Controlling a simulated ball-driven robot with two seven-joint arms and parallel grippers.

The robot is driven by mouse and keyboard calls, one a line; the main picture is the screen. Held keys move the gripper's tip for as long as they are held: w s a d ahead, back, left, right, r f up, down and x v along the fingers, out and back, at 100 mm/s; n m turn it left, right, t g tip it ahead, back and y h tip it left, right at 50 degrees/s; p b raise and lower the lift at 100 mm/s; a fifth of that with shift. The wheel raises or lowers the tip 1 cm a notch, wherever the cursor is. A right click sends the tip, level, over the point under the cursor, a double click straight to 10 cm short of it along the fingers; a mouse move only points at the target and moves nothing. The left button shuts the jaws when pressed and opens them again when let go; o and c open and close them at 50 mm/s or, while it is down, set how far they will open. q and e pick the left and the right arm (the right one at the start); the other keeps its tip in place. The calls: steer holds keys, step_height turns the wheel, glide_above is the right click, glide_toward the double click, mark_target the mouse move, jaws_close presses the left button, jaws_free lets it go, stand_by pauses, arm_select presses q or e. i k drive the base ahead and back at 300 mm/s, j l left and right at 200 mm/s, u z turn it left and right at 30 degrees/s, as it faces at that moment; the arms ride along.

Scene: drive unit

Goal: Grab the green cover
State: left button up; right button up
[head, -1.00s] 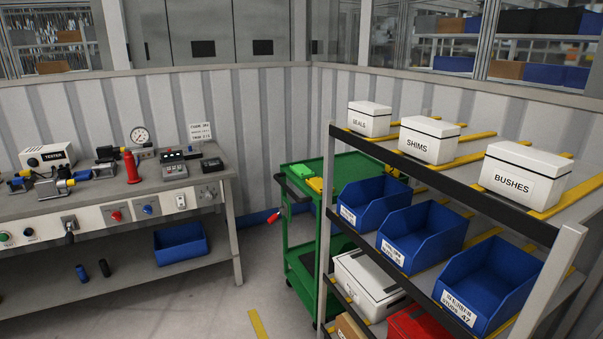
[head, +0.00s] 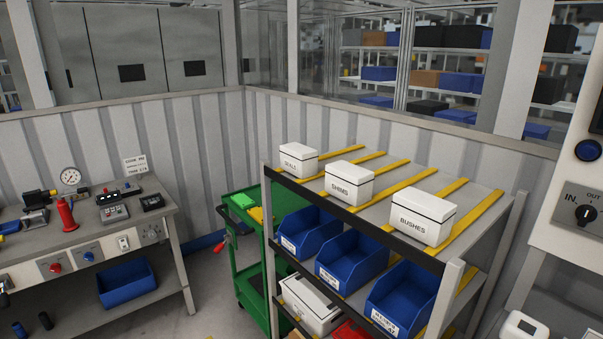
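A small bright green piece (head: 243,201), which may be the green cover, lies on top of the green cart (head: 243,262) behind the shelf rack. A yellow piece (head: 256,214) lies beside it on the cart. The cart's right side is partly hidden by the rack. Neither of my grippers is in the head view.
The rack (head: 450,292) stands in front of the cart, with white boxes (head: 424,218) on top and blue bins (head: 352,264) below. A workbench (head: 95,236) with instruments is at left. Grey floor (head: 208,285) shows between bench and cart. A panel with a knob (head: 585,213) is at right.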

mark_target(242, 201)
steer(key=i+j+z, duration=0.2)
steer(key=z, duration=0.15)
steer(key=i+j+z, duration=0.2)
steer(key=z, duration=0.15)
steer(key=i+j+z, duration=0.15)
steer(key=j+z, duration=0.15)
steer(key=i+j+z, duration=0.1)
steer(key=j, duration=0.4)
steer(key=i+j+z, duration=0.15)
steer(key=j, duration=0.4)
steer(key=i+j+z, duration=0.1)
steer(key=i+j, duration=0.15)
steer(key=j, duration=0.3)
steer(key=i+j+z, duration=0.1)
steer(key=j, duration=0.45)
steer(key=i+j+z, duration=0.15)
steer(key=j, duration=0.45)
steer(key=k, duration=0.05)
